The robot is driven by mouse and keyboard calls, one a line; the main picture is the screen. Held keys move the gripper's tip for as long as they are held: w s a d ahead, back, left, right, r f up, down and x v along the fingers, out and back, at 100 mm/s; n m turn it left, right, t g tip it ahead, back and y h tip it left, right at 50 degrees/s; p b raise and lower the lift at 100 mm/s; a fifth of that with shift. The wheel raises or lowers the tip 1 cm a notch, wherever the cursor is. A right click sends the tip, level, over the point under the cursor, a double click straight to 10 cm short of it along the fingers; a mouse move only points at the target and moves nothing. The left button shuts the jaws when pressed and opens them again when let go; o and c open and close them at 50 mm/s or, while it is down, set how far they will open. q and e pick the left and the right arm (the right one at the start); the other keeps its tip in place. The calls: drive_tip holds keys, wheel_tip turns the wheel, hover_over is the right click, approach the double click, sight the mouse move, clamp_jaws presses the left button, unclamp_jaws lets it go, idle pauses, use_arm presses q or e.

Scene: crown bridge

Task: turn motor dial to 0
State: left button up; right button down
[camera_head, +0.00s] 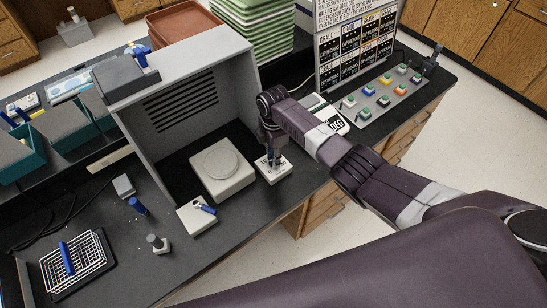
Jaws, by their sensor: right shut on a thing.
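A small white box with a dark-marked dial face (280,176) stands on the black bench just right of the grey hood's opening. It appears to be the motor dial. My right gripper (272,160) points down onto this box from above, with its fingers shut on the dial's knob. The fingers hide the knob and part of the markings, so I cannot read the dial's setting. My left gripper is not in view.
Left of the dial is a white round-topped unit (222,168) inside the grey hood (190,85). A button panel (385,98) and a sign board (357,40) stand right. A wire rack (75,265) lies far left.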

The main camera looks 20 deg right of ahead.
drive_tip(key=shift+n, duration=0.6)
drive_tip(key=c, duration=1.6)
unclamp_jaws()
wheel_tip(320, 180, up, 12)
drive_tip(key=shift+r, duration=0.1)
